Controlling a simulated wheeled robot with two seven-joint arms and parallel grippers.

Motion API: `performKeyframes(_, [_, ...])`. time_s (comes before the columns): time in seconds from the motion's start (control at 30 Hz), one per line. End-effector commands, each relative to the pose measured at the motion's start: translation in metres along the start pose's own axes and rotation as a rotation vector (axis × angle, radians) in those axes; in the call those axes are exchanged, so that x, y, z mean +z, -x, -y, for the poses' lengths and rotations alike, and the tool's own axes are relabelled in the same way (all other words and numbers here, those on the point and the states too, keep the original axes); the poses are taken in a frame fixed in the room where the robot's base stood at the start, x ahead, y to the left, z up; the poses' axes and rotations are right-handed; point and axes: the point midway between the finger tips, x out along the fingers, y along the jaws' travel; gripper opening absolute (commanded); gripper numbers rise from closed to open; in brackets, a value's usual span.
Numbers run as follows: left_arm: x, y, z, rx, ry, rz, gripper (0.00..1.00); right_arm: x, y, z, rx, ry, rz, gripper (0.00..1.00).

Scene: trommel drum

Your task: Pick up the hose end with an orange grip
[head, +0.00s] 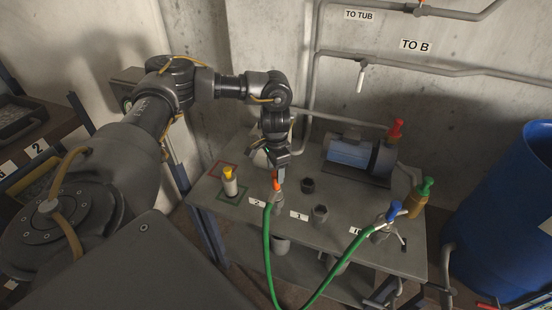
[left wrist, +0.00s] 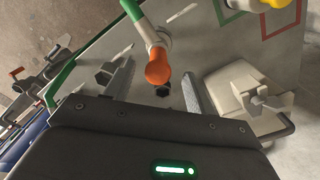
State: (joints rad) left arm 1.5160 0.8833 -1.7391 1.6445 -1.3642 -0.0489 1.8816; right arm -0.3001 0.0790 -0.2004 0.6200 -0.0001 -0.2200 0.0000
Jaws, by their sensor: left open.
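The hose end has an orange grip (head: 276,184) and a pale collar, and stands at a port near the front edge of the grey bench. In the left wrist view the orange grip (left wrist: 158,68) shows its rounded top. A green hose (head: 268,255) loops from it below the bench edge and up to the right. My left gripper (head: 277,165) is directly above the orange grip. In the left wrist view its two fingers (left wrist: 156,85) are apart, one on each side of the grip, with visible gaps. Whether the grip is within the fingers' depth is unclear. My right gripper is not in view.
A yellow-topped white fitting (head: 230,182) stands left on a green-outlined square. Empty ports (head: 320,213) are right of the hose end. A blue-topped fitting (head: 393,212), green-topped fitting (head: 425,188) and motor (head: 352,154) stand further right. A blue barrel (head: 505,210) is beyond the bench.

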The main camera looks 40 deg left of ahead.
Motion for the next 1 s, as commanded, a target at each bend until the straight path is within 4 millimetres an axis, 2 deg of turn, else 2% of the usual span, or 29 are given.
performKeyframes(0.33, [0.0,-0.016,-0.001,-0.001,-0.001,0.003,0.55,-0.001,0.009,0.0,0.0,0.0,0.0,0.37])
performKeyframes(0.47, [0.001,-0.034,-0.001,-0.001,-0.001,0.005,0.55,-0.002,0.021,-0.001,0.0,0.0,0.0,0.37])
performKeyframes(0.63, [0.0,-0.057,-0.001,0.0,0.0,0.001,0.55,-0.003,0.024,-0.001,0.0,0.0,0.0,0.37])
performKeyframes(0.9, [-0.001,-0.061,-0.001,-0.001,-0.001,-0.001,0.55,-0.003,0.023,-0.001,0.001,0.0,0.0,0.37])
performKeyframes(0.93, [-0.001,-0.061,-0.001,-0.001,-0.001,-0.001,0.54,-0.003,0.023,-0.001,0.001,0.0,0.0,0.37])
performKeyframes(1.0, [-0.001,-0.061,-0.001,-0.001,-0.001,-0.001,0.45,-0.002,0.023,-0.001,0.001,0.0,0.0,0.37])
